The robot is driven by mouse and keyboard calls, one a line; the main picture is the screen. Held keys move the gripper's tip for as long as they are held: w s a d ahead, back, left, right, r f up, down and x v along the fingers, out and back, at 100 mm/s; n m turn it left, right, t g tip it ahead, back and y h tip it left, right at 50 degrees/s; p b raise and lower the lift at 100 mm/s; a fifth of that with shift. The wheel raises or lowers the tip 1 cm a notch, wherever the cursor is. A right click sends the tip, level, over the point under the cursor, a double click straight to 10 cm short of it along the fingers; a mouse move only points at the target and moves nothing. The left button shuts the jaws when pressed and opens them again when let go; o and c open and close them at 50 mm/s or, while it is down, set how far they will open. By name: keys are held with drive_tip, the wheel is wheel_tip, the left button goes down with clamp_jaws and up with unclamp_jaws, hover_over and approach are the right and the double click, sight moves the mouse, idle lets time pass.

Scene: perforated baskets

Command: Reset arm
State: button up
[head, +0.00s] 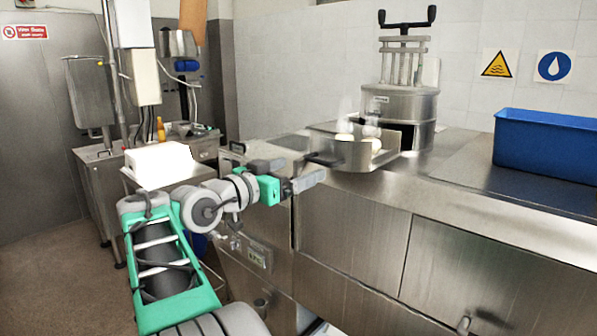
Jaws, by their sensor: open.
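My arm (205,205) reaches up and to the right from the bottom of the head view, with green and grey links. My gripper (300,170) is at its end, in front of the steel counter's front edge. Its two grey fingers are spread apart, with nothing seen between them. A metal basket (350,154) with a dark handle (324,160) is on the counter just beyond the gripper. Several pale round items (372,132) show in or just behind it, with faint steam above. I cannot tell whether a finger touches the handle.
The steel counter (490,207) runs along the right. A large pot with a press-like top (400,103) stands behind the basket. A blue bin (545,146) sits at the right. A white box (160,165) is on the left. Open floor (60,260) lies at the lower left.

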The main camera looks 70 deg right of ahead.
drive_tip(key=w+a+f+n+t+y, duration=0.2)
drive_tip(key=w+f+n+y, duration=0.15)
drive_tip(key=f, duration=0.45)
drive_tip(key=w+a+f+n+t+y, duration=0.2)
drive_tip(key=w+f, duration=0.2)
drive_tip(key=f, duration=0.4)
drive_tip(key=w+a+f+n+t+y, duration=0.2)
drive_tip(key=w+f+y, duration=0.1)
drive_tip(key=f, duration=0.5)
drive_tip(key=a+f+n+t+y, duration=0.1)
drive_tip(key=a+f+n+y, duration=0.4)
drive_tip(key=a, duration=0.8)
drive_tip(key=a+f+n+y, duration=0.25)
drive_tip(key=a+f, duration=0.45)
drive_tip(key=a, duration=0.6)
drive_tip(key=a+r+n+t+y, duration=0.1)
drive_tip(key=a+n, duration=0.5)
drive_tip(key=a, duration=1)
wheel_tip(320, 180, up, 2)
drive_tip(key=shift+w+a+r+n+t, duration=0.15)
drive_tip(key=shift+w+n+t, duration=0.25)
drive_tip(key=shift+t, duration=0.2)
